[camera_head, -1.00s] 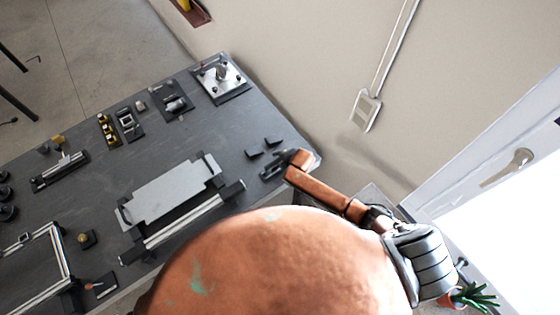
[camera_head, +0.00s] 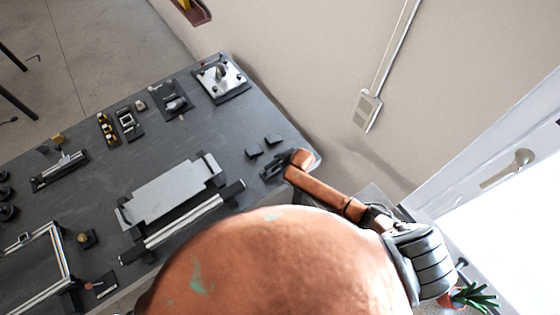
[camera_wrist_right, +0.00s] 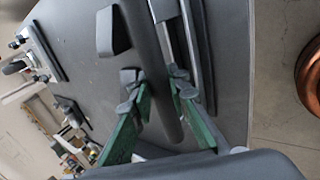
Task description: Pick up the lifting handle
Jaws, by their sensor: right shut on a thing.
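The lifting handle appears to be the dark grey bar (camera_wrist_right: 145,28) in the right wrist view. It runs from the top of that view down between the fingers of my right gripper (camera_wrist_right: 160,98). The two green-sided fingers are closed on it, one on each side. In the head view my right gripper (camera_head: 272,171) is small and dark, low at the right end of the dark table; the handle cannot be made out clearly there. My left gripper is in neither current view.
Two small dark blocks (camera_head: 263,147) stand on the table (camera_head: 225,125) just beyond my right gripper. A grey plate (camera_head: 170,190) and a silver rail (camera_head: 185,222) lie to its left. Several fixtures line the far side. A wall rises behind the table's right end.

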